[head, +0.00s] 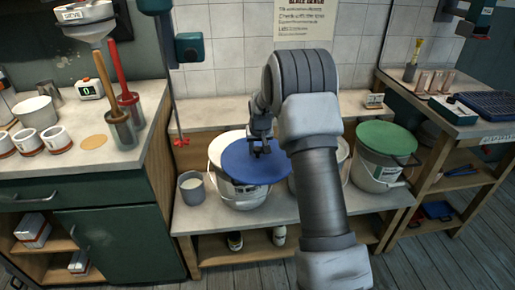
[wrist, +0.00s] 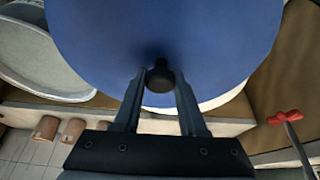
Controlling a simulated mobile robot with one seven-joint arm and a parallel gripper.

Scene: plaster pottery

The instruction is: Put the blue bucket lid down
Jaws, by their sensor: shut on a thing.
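The round blue bucket lid (head: 262,166) is over a white bucket (head: 240,197) on the low bench. In the head view it covers most of that bucket's mouth, with part of the bucket's rim showing at the left. The lid (wrist: 165,30) fills the upper middle of the wrist view. My gripper (wrist: 160,88) is shut on the lid's dark centre knob. In the head view my gripper (head: 260,148) is above the lid's middle. I cannot tell whether the lid touches the bucket's rim.
A bucket with a green lid (head: 386,138) stands at the right of the low bench (head: 290,211). Another white bucket is partly hidden behind my arm. A small grey pail (head: 191,188) stands left of the blue-lidded bucket. A counter with cups (head: 57,140) is at the left.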

